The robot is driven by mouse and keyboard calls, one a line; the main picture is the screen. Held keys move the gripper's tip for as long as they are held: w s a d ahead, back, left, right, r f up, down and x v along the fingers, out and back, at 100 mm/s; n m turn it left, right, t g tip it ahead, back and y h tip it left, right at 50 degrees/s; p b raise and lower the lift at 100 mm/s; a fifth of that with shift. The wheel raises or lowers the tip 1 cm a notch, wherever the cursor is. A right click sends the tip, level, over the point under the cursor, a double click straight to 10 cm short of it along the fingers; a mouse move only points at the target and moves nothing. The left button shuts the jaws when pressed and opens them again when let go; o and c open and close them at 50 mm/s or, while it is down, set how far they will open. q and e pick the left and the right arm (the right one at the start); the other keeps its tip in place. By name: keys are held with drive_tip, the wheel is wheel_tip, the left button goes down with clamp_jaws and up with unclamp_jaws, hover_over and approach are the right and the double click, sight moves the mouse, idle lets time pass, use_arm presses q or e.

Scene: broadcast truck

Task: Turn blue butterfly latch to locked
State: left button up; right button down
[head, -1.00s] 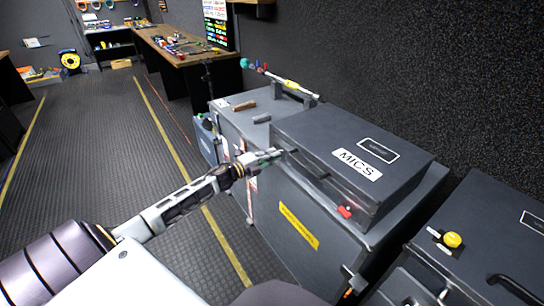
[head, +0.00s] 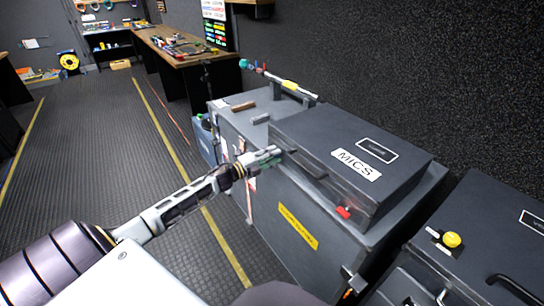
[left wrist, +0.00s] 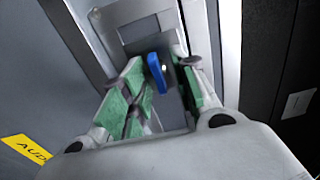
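The blue butterfly latch (left wrist: 158,73) shows in the left wrist view as an upright blue tab on a dark plate. It stands between the two green-padded fingers of my left gripper (left wrist: 161,88). The fingers are apart, with a gap around the tab; whether either pad touches it I cannot tell. In the head view my left gripper (head: 265,159) is at the left front corner of the dark grey MICS case (head: 400,163). The blue latch is hidden there behind the gripper. My right gripper is not in view.
A red latch (head: 344,212) sits on the same case, farther right. The case rests on a grey crate with a yellow label (head: 298,226). Another dark case with a yellow knob (head: 452,240) stands at right. The floor aisle (head: 105,150) at left is clear.

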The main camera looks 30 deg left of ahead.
use_arm(q)
drive_tip(key=shift+s+a, duration=0.15)
drive_tip(key=shift+s, duration=0.05)
drive_tip(key=shift+s+f, duration=0.1)
drive_tip(key=v, duration=1.1)
drive_tip(key=shift+s, duration=0.2)
idle(0.6)
idle(0.6)
